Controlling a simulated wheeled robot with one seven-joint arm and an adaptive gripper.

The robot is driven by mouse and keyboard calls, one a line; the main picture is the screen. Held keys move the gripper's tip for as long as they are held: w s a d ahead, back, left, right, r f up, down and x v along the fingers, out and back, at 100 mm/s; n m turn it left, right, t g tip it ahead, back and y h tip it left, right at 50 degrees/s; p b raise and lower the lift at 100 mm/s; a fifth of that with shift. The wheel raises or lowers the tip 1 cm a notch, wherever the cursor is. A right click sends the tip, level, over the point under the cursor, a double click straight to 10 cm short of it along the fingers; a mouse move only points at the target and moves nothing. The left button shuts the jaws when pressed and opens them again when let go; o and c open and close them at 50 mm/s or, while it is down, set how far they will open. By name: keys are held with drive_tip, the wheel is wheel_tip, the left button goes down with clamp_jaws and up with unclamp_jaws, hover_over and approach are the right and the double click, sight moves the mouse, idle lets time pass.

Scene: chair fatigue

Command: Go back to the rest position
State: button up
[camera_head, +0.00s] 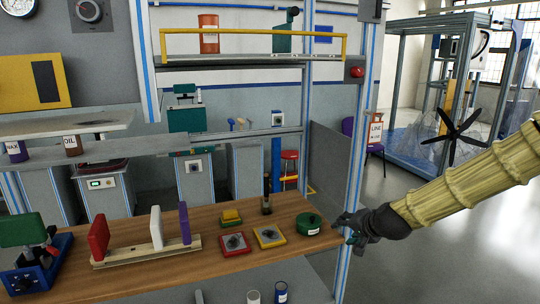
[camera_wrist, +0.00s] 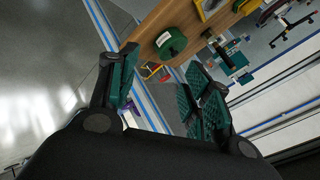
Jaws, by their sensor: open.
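My gripper (camera_head: 352,232) is at the right end of the wooden workbench (camera_head: 140,280), next to the blue-and-grey upright post. My arm, in a yellowish sleeve, reaches in from the right. Nothing sits between the fingers. A round green object (camera_head: 309,223) lies on the bench just left of the gripper, apart from it. It also shows beyond the fingers in the wrist view (camera_wrist: 170,42).
On the bench are a red pad (camera_head: 235,244), a yellow pad (camera_head: 270,237), a dark bottle (camera_head: 266,205) and a rack (camera_head: 146,250) with red, white and purple upright pieces. A blue-framed post (camera_head: 352,150) stands close to the gripper. Open floor (camera_head: 430,245) lies at the right.

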drive_tip(key=s+a+f+n+g+h, duration=0.1)
drive_tip(key=s+f+n+g, duration=0.15)
drive_tip(key=s+f, duration=0.95)
drive_tip(key=s+a+f+n+g+h, duration=0.1)
drive_tip(key=s+f+g, duration=0.2)
drive_tip(key=s+f, duration=0.9)
drive_tip(key=s+f+n+g, duration=0.2)
drive_tip(key=s+f, duration=0.6)
drive_tip(key=s, duration=0.4)
drive_tip(key=s+d+f+n+g, duration=0.1)
drive_tip(key=s+f+n+g, duration=0.1)
drive_tip(key=s+f, duration=0.7)
drive_tip(key=s, duration=0.4)
drive_tip(key=shift+s+d+h, duration=0.15)
drive_tip(key=shift+s+h, duration=0.1)
drive_tip(key=shift+h, duration=0.15)
